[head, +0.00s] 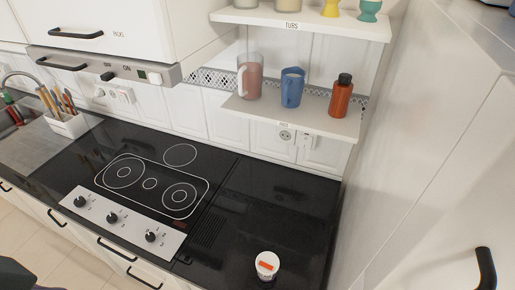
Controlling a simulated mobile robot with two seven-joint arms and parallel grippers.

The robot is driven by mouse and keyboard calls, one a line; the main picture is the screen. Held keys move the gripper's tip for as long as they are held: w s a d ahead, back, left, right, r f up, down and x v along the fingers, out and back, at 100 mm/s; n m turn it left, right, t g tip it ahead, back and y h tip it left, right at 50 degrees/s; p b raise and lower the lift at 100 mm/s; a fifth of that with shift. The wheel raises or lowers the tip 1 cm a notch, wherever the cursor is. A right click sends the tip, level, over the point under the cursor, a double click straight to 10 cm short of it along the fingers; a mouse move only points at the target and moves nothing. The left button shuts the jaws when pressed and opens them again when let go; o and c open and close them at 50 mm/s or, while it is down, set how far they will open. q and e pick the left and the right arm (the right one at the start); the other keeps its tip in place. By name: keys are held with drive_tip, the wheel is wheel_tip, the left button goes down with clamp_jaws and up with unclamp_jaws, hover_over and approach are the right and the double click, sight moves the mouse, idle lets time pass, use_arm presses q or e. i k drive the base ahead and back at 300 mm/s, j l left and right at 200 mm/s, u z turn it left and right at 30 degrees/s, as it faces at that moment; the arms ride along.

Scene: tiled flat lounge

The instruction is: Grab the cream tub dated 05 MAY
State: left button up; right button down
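A small tub (267,262) with a white lid and an orange-red label stands on the black worktop near its front edge, at the bottom middle of the head view. The print on its label is too small to read, so I cannot tell its date. A white shelf (345,24) marked TUBS is at the top; the things on it are cut off by the frame edge. Neither of my grippers shows.
A lower shelf (330,126) holds a pinkish jug (249,78), a blue cup (291,88) and an orange-red bottle (341,97). A black hob (150,185) lies left of the tub. The worktop behind the tub is clear. A tall white panel (415,150) bounds the right side.

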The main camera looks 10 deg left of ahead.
sight(267, 262)
drive_tip(key=u, duration=0.15)
drive_tip(key=i+j, duration=0.1)
drive_tip(key=j, duration=0.35)
drive_tip(key=i+j, duration=0.1)
drive_tip(key=j, duration=0.35)
drive_tip(key=i+j, duration=0.1)
drive_tip(key=j, duration=0.3)
